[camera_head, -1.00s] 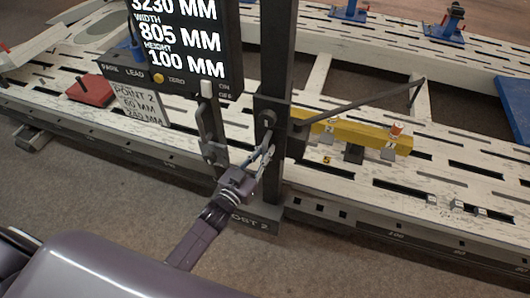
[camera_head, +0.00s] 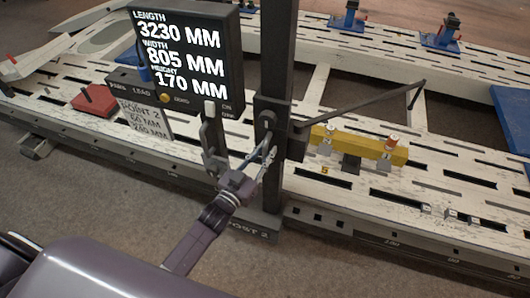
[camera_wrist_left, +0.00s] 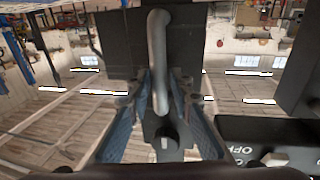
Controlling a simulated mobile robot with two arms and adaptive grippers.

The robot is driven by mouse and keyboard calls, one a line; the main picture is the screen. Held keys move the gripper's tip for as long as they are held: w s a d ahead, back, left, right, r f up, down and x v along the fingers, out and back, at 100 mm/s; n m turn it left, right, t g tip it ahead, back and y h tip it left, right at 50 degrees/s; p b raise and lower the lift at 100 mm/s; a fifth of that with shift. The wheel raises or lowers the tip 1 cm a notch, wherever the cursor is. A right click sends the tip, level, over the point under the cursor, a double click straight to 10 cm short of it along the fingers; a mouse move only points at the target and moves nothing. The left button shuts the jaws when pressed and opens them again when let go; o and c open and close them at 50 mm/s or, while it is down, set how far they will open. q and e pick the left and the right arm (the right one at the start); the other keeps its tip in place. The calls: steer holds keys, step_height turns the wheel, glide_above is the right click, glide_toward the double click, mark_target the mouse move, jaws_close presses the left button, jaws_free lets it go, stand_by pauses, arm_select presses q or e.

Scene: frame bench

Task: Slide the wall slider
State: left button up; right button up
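The wall slider (camera_head: 293,142) is a dark block on the upright dark post (camera_head: 275,60), with a round knob and a long thin arm (camera_head: 370,104) reaching right. My left gripper (camera_head: 266,152) is at the front of the slider, low on its near side. In the left wrist view, a grey bar handle (camera_wrist_left: 157,50) runs between the two fingers of my left gripper (camera_wrist_left: 160,90), which close in on it from both sides. My right gripper is not in view.
A display (camera_head: 185,60) left of the post reads length 3230, width 805, height 170 mm. A yellow bar (camera_head: 365,147) stands on the slotted white bench (camera_head: 420,185) to the right. A red block (camera_head: 96,101) and a point card (camera_head: 145,118) are left.

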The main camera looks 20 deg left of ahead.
arm_select(q)
steer(key=shift+o, duration=0.6)
steer(key=shift+f, duration=0.1)
steer(key=shift+s, duration=0.1)
steer(key=shift+s+f, duration=0.1)
steer(key=shift+s, duration=0.1)
steer(key=v, duration=1.1)
steer(key=shift+s, duration=0.2)
steer(key=shift+a, duration=0.15)
